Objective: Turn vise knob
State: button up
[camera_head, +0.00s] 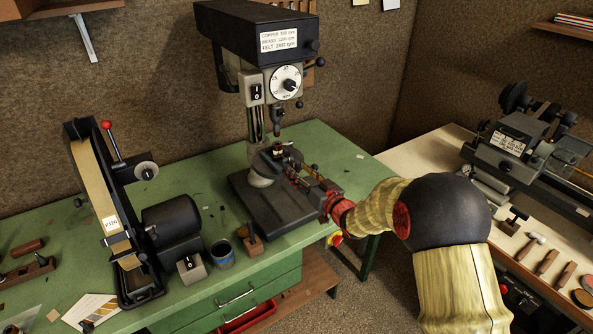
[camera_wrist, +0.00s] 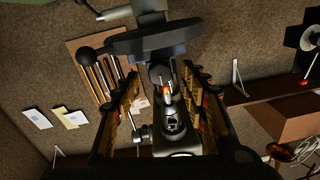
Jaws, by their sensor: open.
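In the wrist view, the two fingers of my gripper (camera_wrist: 167,105) stand apart. Metal and dark machine parts show between them; I cannot tell whether these belong to the vise or the spindle. I cannot clearly make out the vise knob in either view. Whether a finger touches the vise is unclear.
The drill press head (camera_head: 258,40) stands above the vise. A lathe (camera_head: 530,140) stands on the right bench.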

jog(key=shift+w+a, duration=0.4)
jog(key=shift+w, duration=0.15)
jog(key=c, duration=0.3)
jog(key=c, duration=0.8)
grip_shut()
